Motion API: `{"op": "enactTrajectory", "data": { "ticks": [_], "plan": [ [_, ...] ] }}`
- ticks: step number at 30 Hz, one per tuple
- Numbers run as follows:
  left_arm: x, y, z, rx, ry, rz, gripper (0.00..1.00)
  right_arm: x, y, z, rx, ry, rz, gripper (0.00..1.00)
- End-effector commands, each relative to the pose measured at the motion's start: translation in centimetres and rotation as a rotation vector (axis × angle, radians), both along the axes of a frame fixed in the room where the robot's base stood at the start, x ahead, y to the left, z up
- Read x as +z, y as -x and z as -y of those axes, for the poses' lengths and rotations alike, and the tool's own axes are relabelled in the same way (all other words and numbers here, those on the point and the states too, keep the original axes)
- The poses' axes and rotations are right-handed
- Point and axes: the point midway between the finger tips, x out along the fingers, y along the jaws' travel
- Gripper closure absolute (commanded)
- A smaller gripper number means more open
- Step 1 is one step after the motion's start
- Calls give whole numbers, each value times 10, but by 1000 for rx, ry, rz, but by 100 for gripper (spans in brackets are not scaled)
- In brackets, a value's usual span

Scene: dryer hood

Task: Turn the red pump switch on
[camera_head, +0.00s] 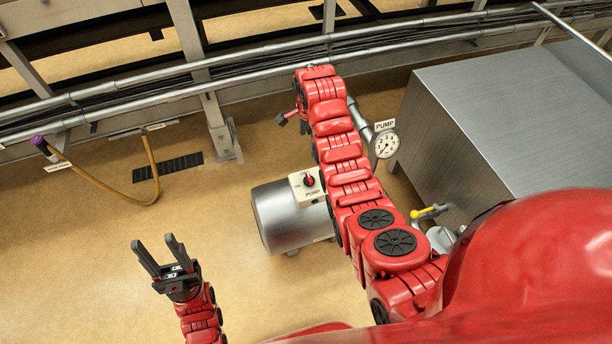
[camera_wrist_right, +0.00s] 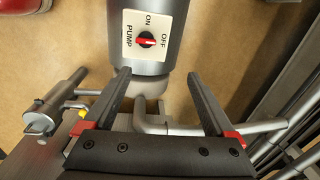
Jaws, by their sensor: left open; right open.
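The red pump switch (camera_head: 309,181) sits on a white plate marked PUMP, ON and OFF, on top of a silver cylindrical pump (camera_head: 283,222). In the right wrist view the switch (camera_wrist_right: 146,40) shows at the top; its red bar lies crosswise, in line with the OFF mark. My right gripper (camera_wrist_right: 158,75) is open and empty, its fingertips below the plate in that view and apart from the switch. In the head view my right arm reaches up past the pump and its gripper is mostly hidden. My left gripper (camera_head: 156,243) is open and empty over the floor, left of the pump.
A large metal housing (camera_head: 510,110) stands at the right, with a PUMP gauge (camera_head: 386,144) and a yellow-handled valve (camera_head: 428,212) near it. Pipes and rails (camera_head: 250,70) run along the back. A yellow hose (camera_head: 110,187) hangs at the left. The floor at the left is mostly clear.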

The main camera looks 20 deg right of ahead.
Motion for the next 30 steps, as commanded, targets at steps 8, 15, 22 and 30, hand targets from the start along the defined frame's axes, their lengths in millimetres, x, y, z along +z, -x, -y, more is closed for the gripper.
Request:
{"op": "enactTrajectory", "data": {
  "ticks": [8,15,22,30],
  "plan": [
    [-19,0,0,0,0,0,50,-7,19,-1,-55,-12,-100,10],
    [-43,0,0,0,0,0,50,-52,20,-1,-54,-11,-101,10],
    [-50,0,0,0,0,0,50,-108,21,-1,-53,-11,-102,10],
    [-60,0,0,0,0,0,50,-153,19,-1,-52,-12,-98,10]
  ]
}}
